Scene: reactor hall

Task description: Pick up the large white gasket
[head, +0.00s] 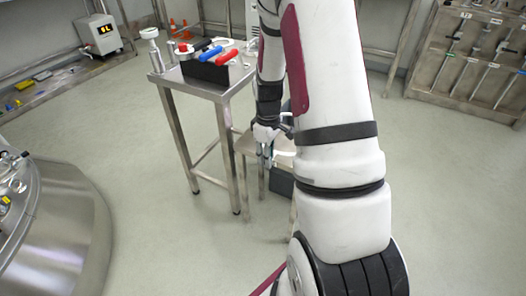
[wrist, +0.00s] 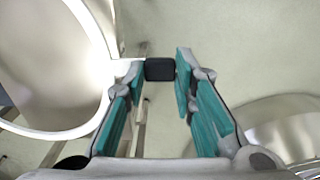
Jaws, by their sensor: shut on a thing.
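The large white gasket (wrist: 104,70) shows in the wrist view as a wide pale ring filling the left side, cut off by the picture edge. A short white neck joins its rim to a small dark block (wrist: 160,69). My gripper (wrist: 160,72) has its teal-padded fingers closed on this dark block, with the ring out to the left. In the head view my gripper (head: 266,158) points down beside the table. A small white piece beside it, probably the gasket, shows there; my arm hides most of it.
A steel table (head: 222,90) stands left of my gripper, bearing a black box (head: 205,72) with red and blue items. A lower stand (head: 245,147) is behind my gripper. A rounded steel vessel (head: 70,225) is at lower left; a tool rack (head: 465,60) is at right. Open floor lies between.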

